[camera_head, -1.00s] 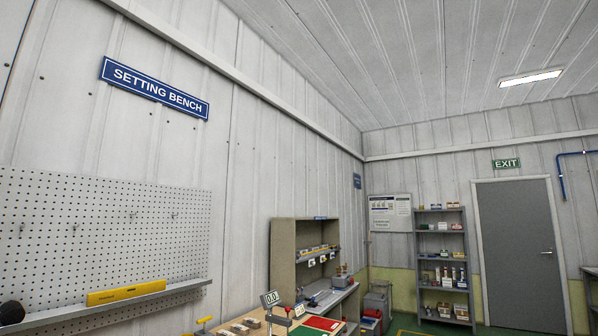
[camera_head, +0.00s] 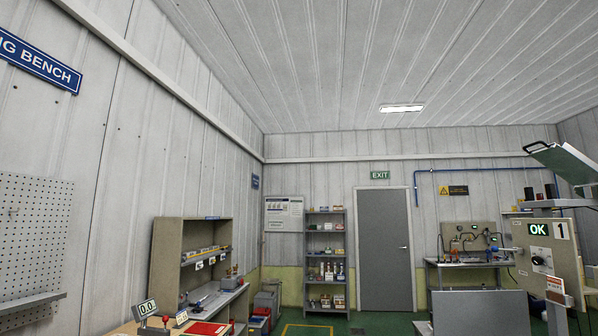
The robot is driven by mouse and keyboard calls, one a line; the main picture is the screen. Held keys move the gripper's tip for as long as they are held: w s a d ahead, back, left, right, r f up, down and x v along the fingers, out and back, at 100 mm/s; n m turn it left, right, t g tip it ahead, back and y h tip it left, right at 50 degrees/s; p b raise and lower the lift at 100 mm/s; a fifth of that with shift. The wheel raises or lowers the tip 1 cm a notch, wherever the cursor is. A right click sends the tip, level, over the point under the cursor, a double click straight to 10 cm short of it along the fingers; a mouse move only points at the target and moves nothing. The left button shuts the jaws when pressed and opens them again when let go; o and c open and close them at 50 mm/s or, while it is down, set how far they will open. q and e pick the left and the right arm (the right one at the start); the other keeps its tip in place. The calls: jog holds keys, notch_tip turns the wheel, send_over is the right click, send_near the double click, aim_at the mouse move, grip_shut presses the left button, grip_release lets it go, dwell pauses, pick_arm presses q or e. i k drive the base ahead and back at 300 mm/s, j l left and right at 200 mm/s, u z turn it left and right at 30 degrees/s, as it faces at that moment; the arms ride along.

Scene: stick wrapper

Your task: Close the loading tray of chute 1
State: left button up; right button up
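The machine marked 1 (camera_head: 541,252) stands at the right edge, with a lit green OK display (camera_head: 538,229) and a dial on its beige front. Above it, a tilted tray-like panel with a green edge (camera_head: 566,160) juts up at the upper right. It looks like the loading tray of chute 1, but it is cut by the picture edge, so I cannot tell its full position. Neither of my grippers is in view.
A bench with a red mat (camera_head: 205,329) and a 0.0 display (camera_head: 146,309) is at the lower left. A shelf rack (camera_head: 326,262) and a grey door (camera_head: 384,250) are at the back. A workbench (camera_head: 470,262) stands left of the machine. Green floor shows before the door.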

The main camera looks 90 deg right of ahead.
aim_at(574, 167)
jog(key=z, duration=4.35)
